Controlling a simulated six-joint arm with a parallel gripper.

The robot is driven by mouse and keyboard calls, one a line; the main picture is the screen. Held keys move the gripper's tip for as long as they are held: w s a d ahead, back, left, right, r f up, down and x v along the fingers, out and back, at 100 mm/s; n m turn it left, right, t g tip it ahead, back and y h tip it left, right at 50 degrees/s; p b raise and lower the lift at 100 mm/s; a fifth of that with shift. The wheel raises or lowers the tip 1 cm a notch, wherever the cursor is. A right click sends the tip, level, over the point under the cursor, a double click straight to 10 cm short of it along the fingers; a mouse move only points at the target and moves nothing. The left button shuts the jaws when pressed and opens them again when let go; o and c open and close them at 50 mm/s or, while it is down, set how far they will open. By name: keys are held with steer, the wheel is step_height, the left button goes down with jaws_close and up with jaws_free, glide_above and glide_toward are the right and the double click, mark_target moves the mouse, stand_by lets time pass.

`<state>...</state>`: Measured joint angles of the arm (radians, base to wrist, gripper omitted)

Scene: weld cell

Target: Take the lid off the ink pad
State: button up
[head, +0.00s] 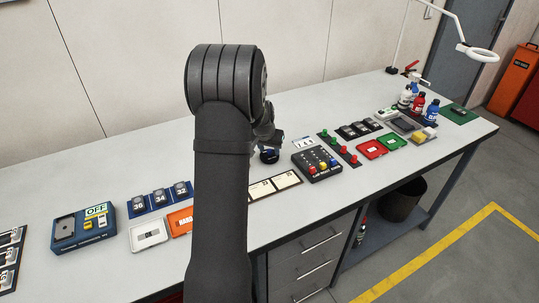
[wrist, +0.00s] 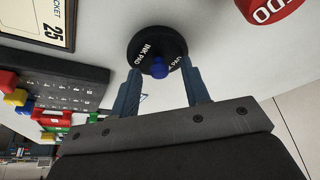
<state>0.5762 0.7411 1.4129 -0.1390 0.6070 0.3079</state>
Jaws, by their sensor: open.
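The ink pad (wrist: 142,48) is a round, dark piece lettered INK PAD with a blue knob (wrist: 159,68) on top, seen near the top middle of the wrist view. In the head view the ink pad (head: 269,156) shows as a small dark disc on the bench, partly hidden by my arm. My gripper (wrist: 162,72) is open, its two fingers apart on either side of the knob and nothing held. I cannot tell how high the fingertips are above the lid. In the head view my gripper (head: 272,140) is mostly hidden by my wrist.
A dark control box (head: 318,165) with coloured knobs stands just right of the ink pad. A red round piece (wrist: 271,8) shows at the wrist view's upper right. The bench (head: 225,280) has bare room toward its front edge.

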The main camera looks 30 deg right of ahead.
jaws_close()
